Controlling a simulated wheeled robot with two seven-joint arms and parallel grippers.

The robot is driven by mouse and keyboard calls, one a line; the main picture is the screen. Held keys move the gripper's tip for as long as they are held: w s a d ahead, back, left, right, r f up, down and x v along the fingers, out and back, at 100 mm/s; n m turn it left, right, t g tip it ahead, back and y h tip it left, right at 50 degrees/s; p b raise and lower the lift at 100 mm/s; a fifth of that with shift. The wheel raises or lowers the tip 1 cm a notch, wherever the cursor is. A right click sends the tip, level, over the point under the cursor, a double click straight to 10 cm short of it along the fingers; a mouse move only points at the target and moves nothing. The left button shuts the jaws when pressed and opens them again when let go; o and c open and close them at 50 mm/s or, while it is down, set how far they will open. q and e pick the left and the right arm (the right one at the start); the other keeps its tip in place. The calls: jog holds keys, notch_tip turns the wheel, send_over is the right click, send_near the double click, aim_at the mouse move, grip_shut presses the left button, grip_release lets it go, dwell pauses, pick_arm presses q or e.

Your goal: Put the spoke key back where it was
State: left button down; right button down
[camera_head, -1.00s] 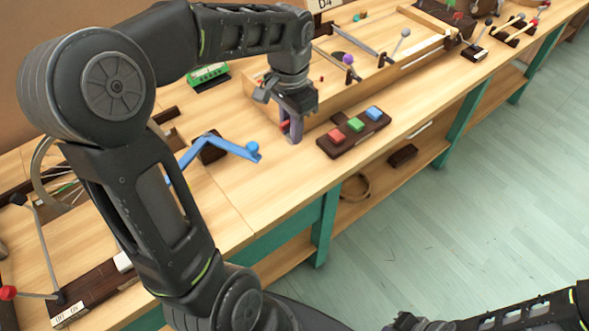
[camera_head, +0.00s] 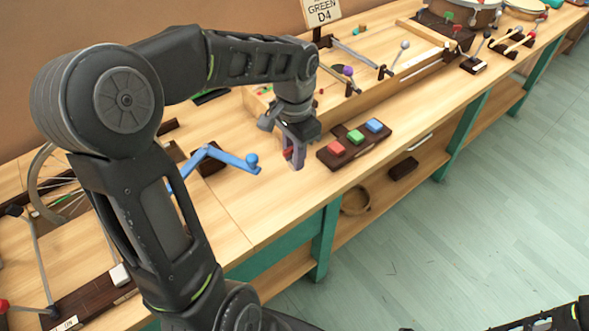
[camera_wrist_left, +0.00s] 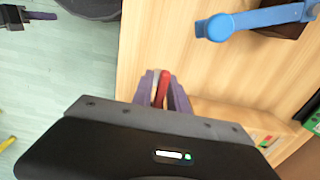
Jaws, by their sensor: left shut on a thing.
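My left gripper (camera_head: 294,163) is shut on a small red piece (camera_head: 288,152), apparently the spoke key. In the left wrist view the red piece (camera_wrist_left: 163,88) stands between the purple fingers (camera_wrist_left: 161,78), with a pale strip beside it. The fingers hide much of it. In the head view the gripper points down over the wooden bench, between a blue crank and a board of coloured buttons. I cannot tell how far above the bench top it is. Part of my right arm (camera_head: 555,318) shows at the lower right; its fingers are not clear.
The blue crank (camera_head: 222,156) lies left of the gripper and the button board (camera_head: 355,150) right of it. A spoked wheel (camera_head: 45,190) stands at the far left. A long wooden box (camera_head: 400,82) lies behind. Bare bench (camera_head: 235,205) shows near the front edge.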

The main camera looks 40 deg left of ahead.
pick_arm(q)
jog(key=shift+f, duration=2.5)
jog(key=shift+f, duration=0.1)
jog(key=c, duration=1.3)
grip_release()
jog(key=shift+b, duration=0.3)
jog(key=shift+r, duration=0.2)
notch_tip(320, 180, up, 12)
jog(key=shift+f+p, duration=0.1)
jog(key=shift+p, duration=0.55)
